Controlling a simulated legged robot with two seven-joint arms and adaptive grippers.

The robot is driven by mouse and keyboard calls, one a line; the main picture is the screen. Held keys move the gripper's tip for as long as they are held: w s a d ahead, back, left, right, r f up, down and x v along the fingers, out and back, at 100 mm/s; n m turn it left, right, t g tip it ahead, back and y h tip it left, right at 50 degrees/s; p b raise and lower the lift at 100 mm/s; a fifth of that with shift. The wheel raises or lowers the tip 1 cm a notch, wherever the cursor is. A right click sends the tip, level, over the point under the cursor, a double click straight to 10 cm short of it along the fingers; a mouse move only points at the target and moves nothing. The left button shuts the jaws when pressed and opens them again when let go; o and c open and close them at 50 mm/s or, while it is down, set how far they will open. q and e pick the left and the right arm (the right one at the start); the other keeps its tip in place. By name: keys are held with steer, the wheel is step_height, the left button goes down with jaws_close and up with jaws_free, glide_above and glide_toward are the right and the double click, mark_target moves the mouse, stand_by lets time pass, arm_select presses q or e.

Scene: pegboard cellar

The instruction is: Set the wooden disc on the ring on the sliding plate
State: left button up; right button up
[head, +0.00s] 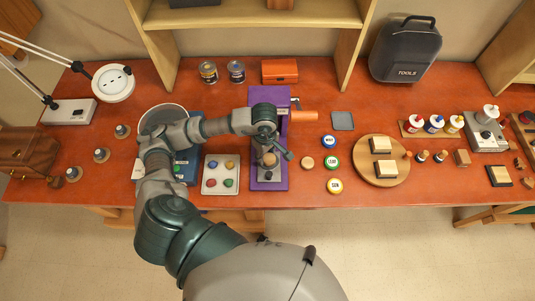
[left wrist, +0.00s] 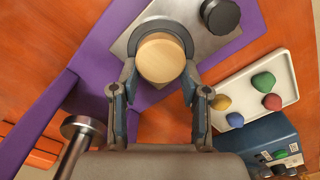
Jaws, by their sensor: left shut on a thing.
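The wooden disc (left wrist: 160,60) is pale and round. My left gripper (left wrist: 160,76) is shut on it, with one fingertip on each side. In the head view the disc (head: 270,159) shows small under my left gripper (head: 268,153). The grey ring (left wrist: 160,25) shows partly behind the disc in the left wrist view; the disc hides the rest. I cannot tell whether disc and ring touch. The metal sliding plate (left wrist: 205,42) lies on a purple base (left wrist: 75,83), with a black knob (left wrist: 221,15) beside the ring. My right gripper is not in view.
A white tray with coloured pieces (head: 211,189) and a blue box (head: 188,168) stand left of the purple base. Right of it are another small wooden disc (head: 307,162), several labelled round pieces, and a round board (head: 369,174). A shelf stands behind.

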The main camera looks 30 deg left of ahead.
arm_select(q)
steer(key=shift+a, duration=0.2)
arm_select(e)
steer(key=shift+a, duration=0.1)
arm_select(q)
steer(key=shift+d, duration=0.1)
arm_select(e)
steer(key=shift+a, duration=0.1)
arm_select(q)
steer(key=shift+d, duration=0.25)
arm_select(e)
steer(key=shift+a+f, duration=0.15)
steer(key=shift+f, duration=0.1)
arm_select(q)
steer(key=o, duration=1.3)
steer(key=shift+a, duration=0.1)
steer(key=shift+o, duration=0.2)
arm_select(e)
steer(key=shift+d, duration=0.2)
arm_select(q)
steer(key=shift+r, duration=0.15)
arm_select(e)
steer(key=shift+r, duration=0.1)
